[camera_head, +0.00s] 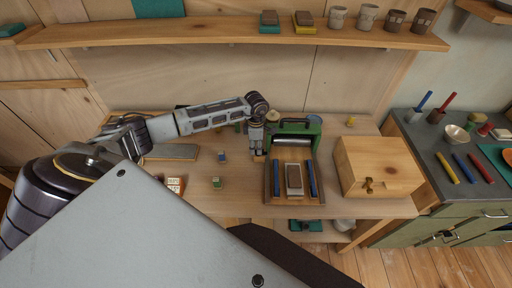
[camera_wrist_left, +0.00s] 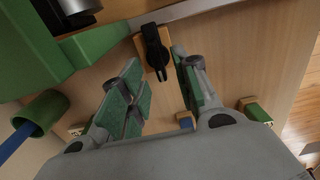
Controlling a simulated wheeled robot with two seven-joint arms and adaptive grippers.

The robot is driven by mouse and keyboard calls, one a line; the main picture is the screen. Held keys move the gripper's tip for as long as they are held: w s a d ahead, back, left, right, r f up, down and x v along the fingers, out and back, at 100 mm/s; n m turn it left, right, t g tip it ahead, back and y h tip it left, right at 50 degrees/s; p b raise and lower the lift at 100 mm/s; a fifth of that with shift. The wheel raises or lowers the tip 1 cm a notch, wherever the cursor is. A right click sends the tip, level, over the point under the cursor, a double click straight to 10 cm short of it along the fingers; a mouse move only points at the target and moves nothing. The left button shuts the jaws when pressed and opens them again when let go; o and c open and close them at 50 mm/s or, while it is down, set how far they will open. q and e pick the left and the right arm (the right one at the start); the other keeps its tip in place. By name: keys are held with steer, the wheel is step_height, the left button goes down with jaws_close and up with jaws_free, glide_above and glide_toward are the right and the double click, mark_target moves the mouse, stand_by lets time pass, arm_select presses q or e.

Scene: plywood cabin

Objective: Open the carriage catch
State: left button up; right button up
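The green press (camera_head: 299,135) with its roller and wooden bed (camera_head: 268,190) stands on the workbench. In the left wrist view the press's green frame (camera_wrist_left: 95,45) fills the upper left. The carriage catch (camera_wrist_left: 154,52) is a black lever on a small orange-brown wooden plate, beside the green frame. My left gripper (camera_head: 257,150) is at the left side of the press. In the left wrist view its fingers (camera_wrist_left: 157,72) are apart, with the catch just beyond and between the tips. I see nothing held, and contact with the lever cannot be told. My right gripper is not in view.
A wooden box (camera_head: 375,165) stands right of the press. Small blocks (camera_head: 217,182) lie on the bench (camera_head: 235,200) to the left. A shelf (camera_head: 200,33) with cups and blocks runs above. A grey-topped cabinet (camera_head: 440,150) is at the right.

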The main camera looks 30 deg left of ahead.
arm_select(q)
steer(key=shift+f, duration=0.65)
jaws_close()
